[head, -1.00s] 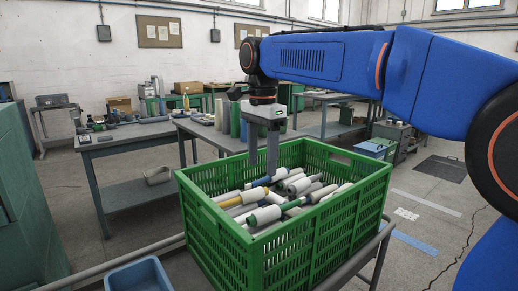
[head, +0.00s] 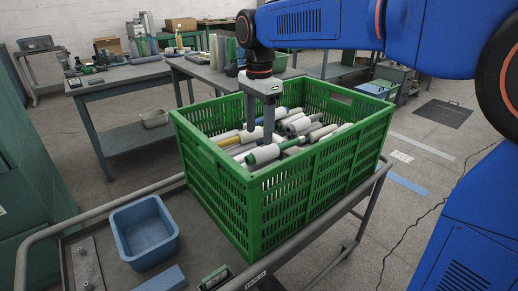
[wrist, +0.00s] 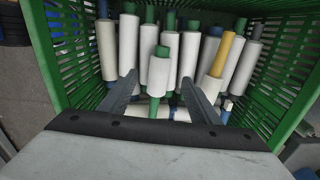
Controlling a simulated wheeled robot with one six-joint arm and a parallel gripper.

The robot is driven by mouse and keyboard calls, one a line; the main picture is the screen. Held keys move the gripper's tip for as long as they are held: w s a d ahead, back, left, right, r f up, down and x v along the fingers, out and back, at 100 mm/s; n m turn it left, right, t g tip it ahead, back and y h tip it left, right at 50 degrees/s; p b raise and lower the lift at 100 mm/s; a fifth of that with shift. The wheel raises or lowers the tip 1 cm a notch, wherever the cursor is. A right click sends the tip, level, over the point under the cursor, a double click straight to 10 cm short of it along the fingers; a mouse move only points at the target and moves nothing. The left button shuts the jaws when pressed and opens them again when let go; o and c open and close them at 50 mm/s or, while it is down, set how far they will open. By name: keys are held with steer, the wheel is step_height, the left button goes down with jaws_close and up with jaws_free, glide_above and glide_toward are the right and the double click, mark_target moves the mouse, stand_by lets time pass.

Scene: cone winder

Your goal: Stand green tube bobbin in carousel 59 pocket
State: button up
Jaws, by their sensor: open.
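Several wound bobbins lie in a heap in the green crate, most with white yarn, on green, blue or yellow tubes. One white bobbin with green tube ends (wrist: 158,76) lies between my fingers in the wrist view. Other green-tube bobbins (wrist: 190,52) lie beside it. In the head view a green-tipped bobbin (head: 264,154) lies near the front of the heap. My gripper (head: 259,134) is open and points down into the crate, its fingertips close to the heap. I cannot tell whether they touch it. No pocket marked 59 can be made out.
The green crate (head: 290,206) stands on a cart with a tubular rail; its walls surround my gripper. A blue bin (head: 145,234) sits on the cart at left. Benches (head: 125,76) with tools and cones stand behind.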

mark_target(259, 150)
steer(key=shift+f, duration=3.55)
steer(key=shift+c, duration=0.4)
steer(key=c, duration=1.1)
steer(key=shift+r, duration=0.2)
step_height(259, 150, up, 16)
steer(key=shift+f, duration=0.2)
